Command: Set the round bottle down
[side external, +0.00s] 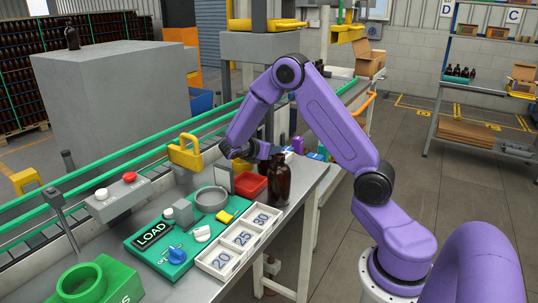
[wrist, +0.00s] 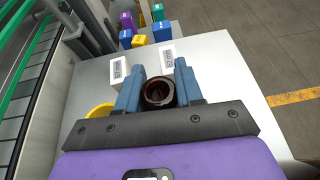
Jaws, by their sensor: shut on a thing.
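The round bottle is dark amber glass (side external: 279,182) and stands upright near the right edge of the steel table (side external: 312,178). In the side view its base appears at table level, but I cannot tell whether it touches. My gripper (side external: 264,152) is at the bottle's upper part. In the wrist view the open neck of the bottle (wrist: 159,92) shows between the two blue fingers of my gripper (wrist: 160,68), which are shut on it. The bottle's lower body is hidden from the wrist view.
A red tray (side external: 250,185) lies left of the bottle. A white number tray (side external: 238,240) and a green LOAD panel (side external: 185,232) are nearer the camera. White labelled boxes (wrist: 119,70) and small coloured boxes (wrist: 139,41) stand beyond. The table edge is close on the right.

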